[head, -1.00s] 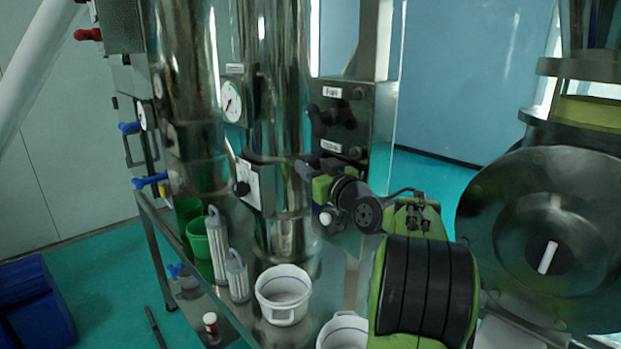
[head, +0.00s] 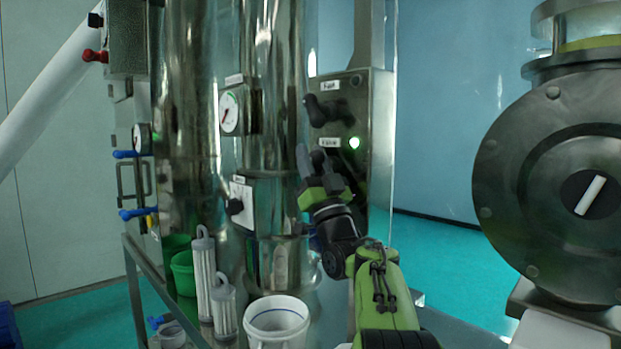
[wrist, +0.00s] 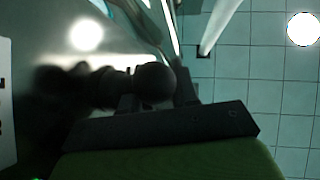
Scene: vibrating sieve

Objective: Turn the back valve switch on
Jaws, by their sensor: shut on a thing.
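The metal control panel (head: 378,110) stands behind the steel columns, with two labels. A dark upper switch (head: 328,110) sits under the top label. A lamp (head: 354,143) beside the lower label glows white-green. My gripper (head: 312,160) is at the panel just below the lower label, its dark fingers shut on the lower switch, which they mostly hide in the head view. In the wrist view, a dark rounded knob (wrist: 153,82) shows close against my gripper's dark bar, with its reflection on the panel; the label text is too small to read surely.
A steel column with a gauge (head: 230,112) and a white plate with a black knob (head: 237,206) stand left of the panel. A white pot (head: 277,322) and green cups (head: 184,272) stand below. A large round metal machine (head: 530,180) is at right.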

